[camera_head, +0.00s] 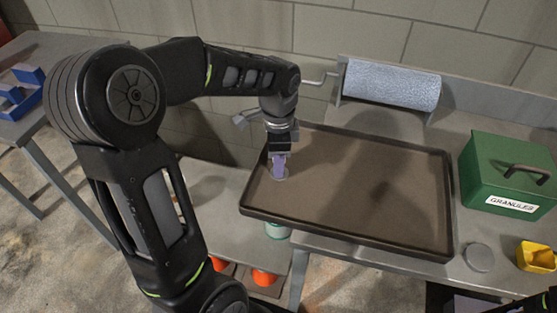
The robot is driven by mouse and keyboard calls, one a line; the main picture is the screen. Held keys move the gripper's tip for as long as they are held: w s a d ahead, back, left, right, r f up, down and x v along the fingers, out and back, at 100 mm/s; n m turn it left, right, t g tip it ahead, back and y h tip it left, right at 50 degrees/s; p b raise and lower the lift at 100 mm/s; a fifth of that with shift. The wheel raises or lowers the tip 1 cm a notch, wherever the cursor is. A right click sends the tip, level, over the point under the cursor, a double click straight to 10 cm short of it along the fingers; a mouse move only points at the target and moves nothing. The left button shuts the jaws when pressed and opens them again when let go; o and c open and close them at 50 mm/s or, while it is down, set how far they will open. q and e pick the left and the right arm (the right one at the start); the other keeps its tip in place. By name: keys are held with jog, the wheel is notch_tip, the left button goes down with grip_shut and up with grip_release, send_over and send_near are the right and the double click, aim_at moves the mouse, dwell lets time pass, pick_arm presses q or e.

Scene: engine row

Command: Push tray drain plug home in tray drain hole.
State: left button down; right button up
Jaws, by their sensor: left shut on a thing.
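The brown tray (370,190) lies on the grey bench, its left end reaching past the bench edge. My left gripper (279,164) points down over the tray's left end and is shut on a small purple piece, which I take for the drain plug (279,168). The plug's lower end is at a pale ring on the tray floor, which I take for the drain hole (280,178). I cannot tell how deep the plug sits in the hole. My right gripper is not clearly in view; only a dark part of me shows at the bottom right.
A roll of grey sheet (391,85) stands behind the tray. A green box labelled GRANULES (509,175), a grey disc (479,257) and a yellow container (537,257) are to the right. A pale green container (277,231) and orange objects (264,277) are below the tray's left end.

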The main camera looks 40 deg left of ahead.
pick_arm(q)
jog(key=shift+f+b, duration=0.4)
jog(key=shift+f, duration=0.35)
jog(key=c, duration=1)
grip_release()
jog(key=shift+c, duration=0.2)
jog(key=shift+r, duration=0.2)
notch_tip(320, 180, up, 8)
jog(key=shift+f, duration=0.25)
